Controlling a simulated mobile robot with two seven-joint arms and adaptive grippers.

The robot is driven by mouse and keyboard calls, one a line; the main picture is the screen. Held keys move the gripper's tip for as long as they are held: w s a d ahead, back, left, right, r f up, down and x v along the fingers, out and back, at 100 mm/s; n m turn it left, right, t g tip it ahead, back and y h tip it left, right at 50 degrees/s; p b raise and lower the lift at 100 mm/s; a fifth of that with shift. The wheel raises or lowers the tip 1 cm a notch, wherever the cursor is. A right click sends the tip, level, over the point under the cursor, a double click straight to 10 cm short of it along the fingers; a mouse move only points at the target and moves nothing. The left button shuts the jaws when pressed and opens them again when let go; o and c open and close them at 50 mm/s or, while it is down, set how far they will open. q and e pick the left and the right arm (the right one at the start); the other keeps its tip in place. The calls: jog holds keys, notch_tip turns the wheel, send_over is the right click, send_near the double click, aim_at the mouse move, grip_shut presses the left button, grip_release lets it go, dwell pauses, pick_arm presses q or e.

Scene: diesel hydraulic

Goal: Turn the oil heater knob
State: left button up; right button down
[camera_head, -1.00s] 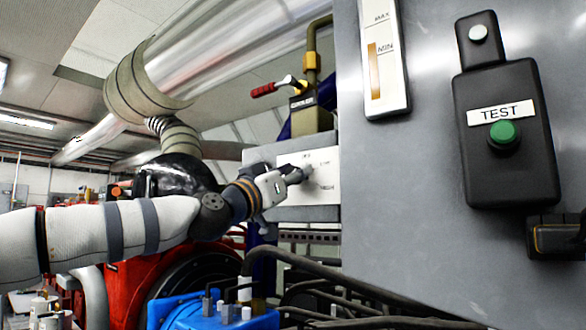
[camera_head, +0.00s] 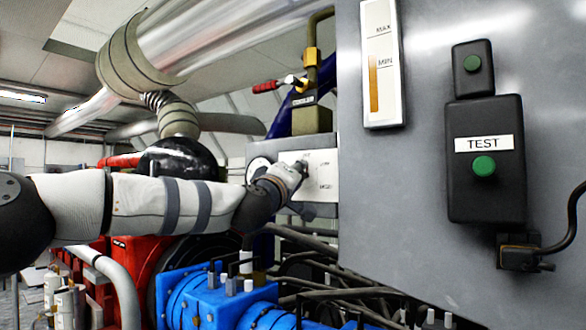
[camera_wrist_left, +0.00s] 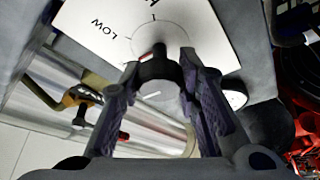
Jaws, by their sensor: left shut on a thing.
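The oil heater knob (camera_wrist_left: 158,70) is a dark round knob with a red mark at its edge, in front of a white dial plate (camera_wrist_left: 105,25) lettered LOW. In the head view the dial plate (camera_head: 325,178) is on a light grey box left of the large panel. My left gripper (camera_head: 298,170) reaches it from the left and largely hides the knob there. In the left wrist view, my left gripper's (camera_wrist_left: 160,76) two fingers are on either side of the knob, shut on it. My right gripper is not in view.
The large grey panel (camera_head: 420,180) at the right carries a gauge (camera_head: 383,65) and a black TEST box (camera_head: 485,195) with a green button. Below the arm are a blue machine (camera_head: 225,305) and dark pipes. A red-handled valve (camera_head: 268,86) stands above the dial box.

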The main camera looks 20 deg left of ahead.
pick_arm(q)
jog(key=shift+s+r+n, duration=0.1)
jog(key=shift+r+n, duration=0.15)
jog(key=shift+n, duration=0.25)
jog(key=shift+f, duration=0.1)
jog(key=o, duration=1.2)
jog(key=shift+f, duration=0.1)
jog(key=v, duration=1.2)
jog(key=shift+r, duration=0.2)
jog(key=shift+d, duration=0.1)
